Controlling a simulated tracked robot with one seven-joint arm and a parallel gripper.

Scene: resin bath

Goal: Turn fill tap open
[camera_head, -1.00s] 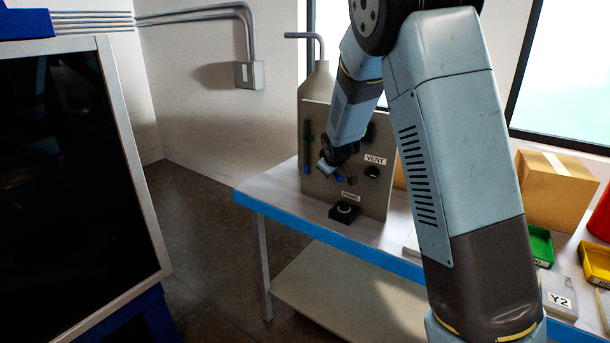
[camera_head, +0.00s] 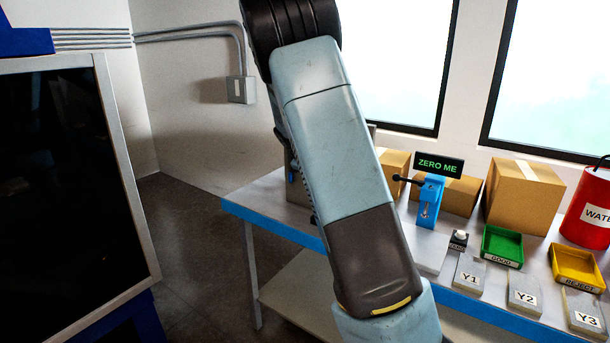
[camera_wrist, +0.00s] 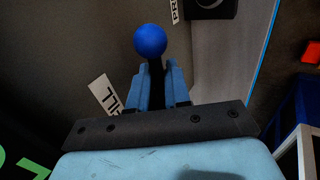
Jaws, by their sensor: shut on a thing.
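In the wrist view the fill tap shows as a dark lever with a round blue knob (camera_wrist: 150,41) at its end. My gripper (camera_wrist: 160,82) is shut on the lever, with one blue finger on each side, and the knob sticks out past the fingertips. A white label (camera_wrist: 105,94), partly covered and ending in "ILL", lies beside the left finger on the grey panel (camera_wrist: 60,50). In the head view my arm covers most of the panel, and the gripper and tap lever cannot be made out there.
A black box (camera_wrist: 210,6) with a partly visible label is near the wrist view's top. In the head view the bench (camera_head: 265,205) carries cardboard boxes (camera_head: 522,196), a "ZERO ME" stand (camera_head: 430,198), a green tray (camera_head: 502,246), a yellow tray (camera_head: 576,267) and a red container (camera_head: 588,208).

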